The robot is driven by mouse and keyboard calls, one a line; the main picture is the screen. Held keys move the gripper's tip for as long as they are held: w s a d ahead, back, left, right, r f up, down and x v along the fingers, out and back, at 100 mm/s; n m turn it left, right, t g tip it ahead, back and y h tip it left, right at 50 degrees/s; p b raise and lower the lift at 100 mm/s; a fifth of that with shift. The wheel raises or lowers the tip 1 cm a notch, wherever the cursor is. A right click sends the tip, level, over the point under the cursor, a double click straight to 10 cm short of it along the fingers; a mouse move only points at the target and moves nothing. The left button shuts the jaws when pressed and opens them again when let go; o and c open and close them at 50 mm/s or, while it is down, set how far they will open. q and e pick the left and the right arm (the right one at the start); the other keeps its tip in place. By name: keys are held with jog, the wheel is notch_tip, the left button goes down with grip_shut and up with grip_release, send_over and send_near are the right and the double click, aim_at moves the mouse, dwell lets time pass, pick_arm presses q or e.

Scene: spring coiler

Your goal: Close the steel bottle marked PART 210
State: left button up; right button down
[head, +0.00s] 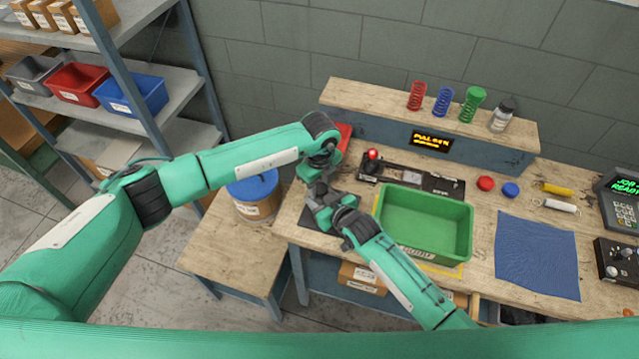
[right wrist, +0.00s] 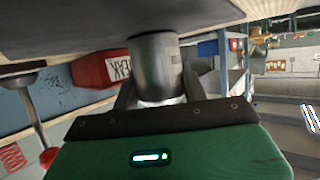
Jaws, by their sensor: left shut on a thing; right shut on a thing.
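A plain steel cylinder (right wrist: 157,68), which looks like the bottle, stands between the fingers of my right gripper (right wrist: 160,92) in the right wrist view. No PART 210 marking is readable on it, and its far end is cut off. In the head view my right gripper (head: 325,198) is shut above the dark mat (head: 313,222) at the table's left end and mostly hides what it holds. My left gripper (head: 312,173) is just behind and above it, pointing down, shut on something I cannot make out. Whether the two held things touch is hidden.
A green tray (head: 463,222) stands close right of my right gripper. A red box (head: 344,134) is behind my left wrist. A blue-lidded drum (head: 253,187) stands left. A blue cloth (head: 537,256), red disc (head: 485,183) and blue disc (head: 510,190) lie right.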

pick_arm(q)
jog(key=m, duration=0.6)
jog(key=shift+m, duration=0.3)
jog(key=m, duration=0.5)
jog(key=o, duration=1.1)
jog(key=shift+r, duration=2.25)
jog(key=shift+c, duration=0.6)
